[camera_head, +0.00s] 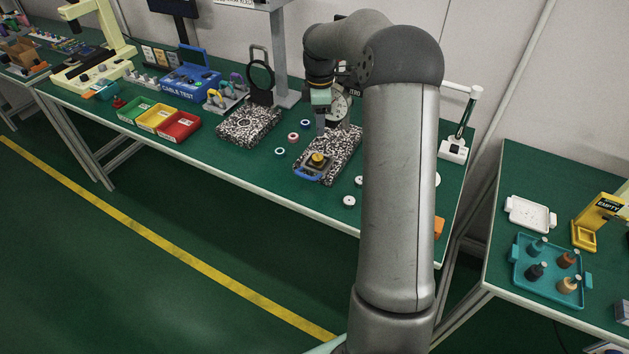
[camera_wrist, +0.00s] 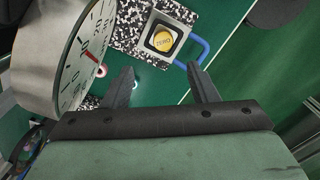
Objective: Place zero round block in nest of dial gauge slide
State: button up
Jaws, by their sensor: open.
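The zero round block (camera_head: 317,158) is a yellow disc with dark lettering. It sits inside the square light frame of the slide (camera_wrist: 153,51), and looks seated there in the wrist view (camera_wrist: 162,40). The slide has a blue handle (camera_head: 307,175) and rests at the front of a speckled granite base (camera_head: 344,150). The dial gauge (camera_head: 338,107) stands at the back of that base; its white face with a red needle fills the left of the wrist view (camera_wrist: 85,50). My gripper (camera_wrist: 160,69) is open and empty, above the base beside the dial, apart from the block.
Small coloured rings (camera_head: 293,137) lie left of the base, and white rings (camera_head: 349,201) lie near the front edge. Another granite plate (camera_head: 249,124) with a black ring stand is to the left. A white stand (camera_head: 454,149) is at the right end.

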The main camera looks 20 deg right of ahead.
jog(key=s+a+r+m, duration=0.3)
jog(key=s+a, duration=0.3)
jog(key=s, duration=0.1)
jog(key=s+a+r+m, duration=0.2)
jog(key=s+a, duration=0.4)
jog(key=s, duration=0.1)
jog(key=s+a+f+m, duration=0.1)
jog(key=s+a+m, duration=0.2)
jog(key=s, duration=0.7)
jog(key=s+a+f+m, duration=0.2)
jog(key=s+m, duration=0.3)
jog(key=s, duration=0.6)
jog(key=shift+a+m, duration=0.3)
jog(key=shift+a, duration=0.4)
jog(key=shift+f, duration=0.1)
